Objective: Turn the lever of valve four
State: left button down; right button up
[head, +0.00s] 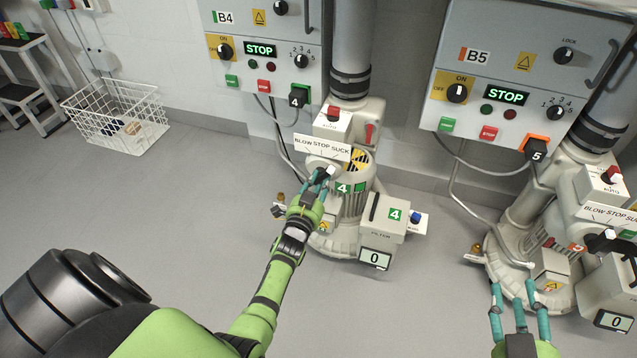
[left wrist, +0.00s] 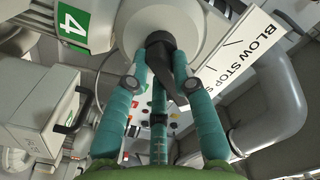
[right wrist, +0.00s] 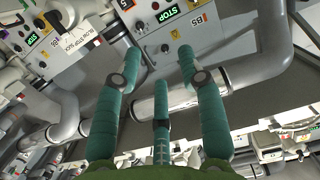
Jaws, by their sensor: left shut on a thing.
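Blower four (head: 350,200) stands at centre in the head view, marked with green 4 plates. Its white BLOW STOP SUCK plate (head: 322,149) sits above the valve. My left gripper (head: 322,180) is at the valve; the fingers hide most of the lever in the head view. In the left wrist view, the dark lever (left wrist: 168,68) lies between the fingers of my left gripper (left wrist: 158,90), which is shut on it. The exact plate mark it points to is hard to tell. My right gripper (head: 519,292) is open and empty in front of blower five.
Control box B4 (head: 262,75) shows STOP above, and box B5 (head: 500,122) also shows STOP. A filter box (head: 383,217) with a display of 0 stands right of blower four. Blower five (head: 520,235) is at right. A wire basket (head: 118,118) stands by the wall; grey floor at left is clear.

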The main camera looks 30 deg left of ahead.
pick_arm(q)
jog(key=shift+w+r+m, duration=0.15)
jog(key=shift+r+m, duration=0.15)
jog(key=shift+m, duration=0.6)
pick_arm(e)
jog(key=shift+a+r+t+y, duration=0.15)
jog(key=shift+r+t, duration=0.1)
jog(key=shift+r, duration=0.2)
jog(key=shift+a+r+t+y, duration=0.15)
jog(key=shift+r+t, duration=0.1)
jog(key=shift+r, duration=0.2)
pick_arm(q)
jog(key=c, duration=1)
grip_release()
jog(key=shift+c, duration=0.2)
jog(key=shift+f, duration=0.2)
pick_arm(e)
jog(key=shift+w, duration=0.1)
pick_arm(q)
jog(key=shift+s+f, duration=0.1)
jog(key=shift+s, duration=0.1)
jog(key=v, duration=1.1)
jog(key=shift+s, duration=0.35)
jog(key=shift+d, duration=0.1)
